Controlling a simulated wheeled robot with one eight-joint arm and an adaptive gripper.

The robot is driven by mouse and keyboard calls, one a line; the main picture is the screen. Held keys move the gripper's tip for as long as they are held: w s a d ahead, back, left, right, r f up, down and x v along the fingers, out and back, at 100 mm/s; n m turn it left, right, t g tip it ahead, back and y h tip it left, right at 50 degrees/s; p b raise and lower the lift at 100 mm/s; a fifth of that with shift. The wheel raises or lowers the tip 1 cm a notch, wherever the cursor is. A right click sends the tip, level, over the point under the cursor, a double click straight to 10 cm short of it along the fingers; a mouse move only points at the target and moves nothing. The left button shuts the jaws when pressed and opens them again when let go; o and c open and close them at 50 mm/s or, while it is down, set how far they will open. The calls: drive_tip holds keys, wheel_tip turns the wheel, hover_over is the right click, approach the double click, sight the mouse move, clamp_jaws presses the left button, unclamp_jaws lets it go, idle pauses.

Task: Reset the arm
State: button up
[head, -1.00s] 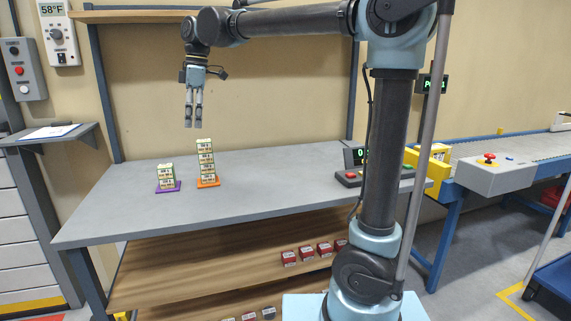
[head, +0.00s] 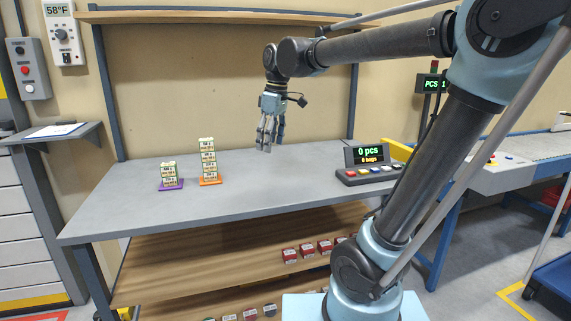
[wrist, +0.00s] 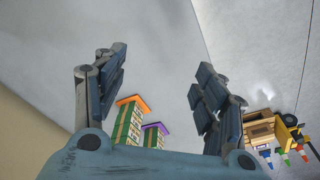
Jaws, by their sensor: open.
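My gripper (head: 268,146) is open and empty, pointing down above the back middle of the grey bench (head: 290,190). Its spread fingers (wrist: 160,85) also show in the wrist view with nothing between them. A tall stack of labelled boxes (head: 208,160) stands on an orange base (head: 210,181), to the left of the gripper and apart from it. A shorter stack (head: 169,174) stands on a purple base (head: 171,185) further left. In the wrist view the orange-based stack (wrist: 127,125) and the purple-based stack (wrist: 152,138) show beyond the fingers.
A counter scale (head: 366,168) reading "0 pcs" sits at the bench's right end. Red boxes (head: 307,250) lie on the wooden shelf below. An upper shelf (head: 180,16) runs above the bench. A conveyor (head: 535,148) stands at right. The middle of the bench top is clear.

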drive_tip(key=s+d+f+m, duration=0.4)
drive_tip(key=s+d+f, duration=0.1)
drive_tip(key=d+f, duration=0.3)
drive_tip(key=s+d+f+m+t+h, duration=0.1)
drive_tip(key=s+d+f+m, duration=0.4)
drive_tip(key=d+f, duration=0.3)
drive_tip(key=s+d+f+m, duration=0.4)
drive_tip(key=s+d+f, duration=0.1)
drive_tip(key=d+f, duration=0.2)
drive_tip(key=shift+s+d+f+t, duration=0.3)
drive_tip(key=shift+s+d+f, duration=0.1)
drive_tip(key=shift+f, duration=0.25)
